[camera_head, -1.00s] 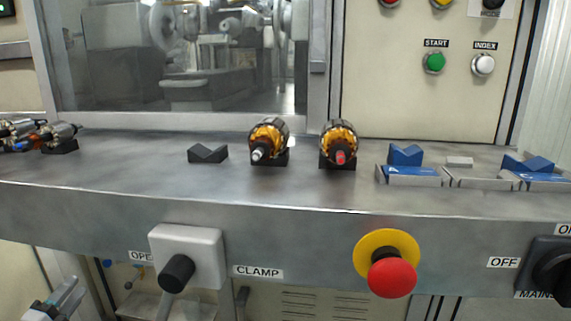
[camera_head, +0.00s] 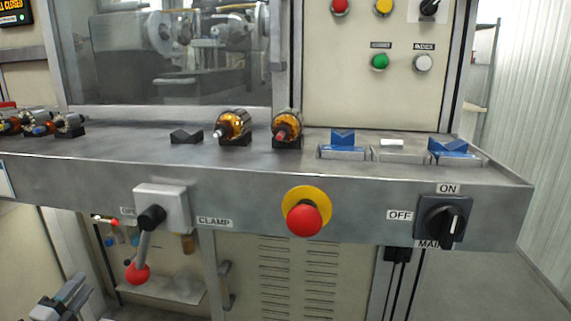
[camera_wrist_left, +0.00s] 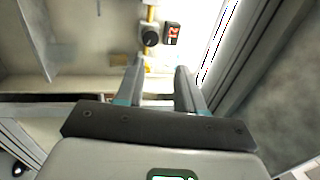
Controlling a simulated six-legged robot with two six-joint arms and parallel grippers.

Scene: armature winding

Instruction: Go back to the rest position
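My left gripper (camera_head: 68,295) shows at the lower left of the head view, below and in front of the bench edge and clear of it. In the left wrist view its two fingers (camera_wrist_left: 160,82) stand apart with nothing between them. My right gripper does not show in either view.
The metal bench (camera_head: 350,195) carries two copper-wound armatures, (camera_head: 233,126) and (camera_head: 287,128), on black cradles, an empty black V-block (camera_head: 186,136) and blue blocks (camera_head: 343,140). On its front are the clamp lever (camera_head: 144,243), red stop button (camera_head: 304,220) and mains switch (camera_head: 443,220).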

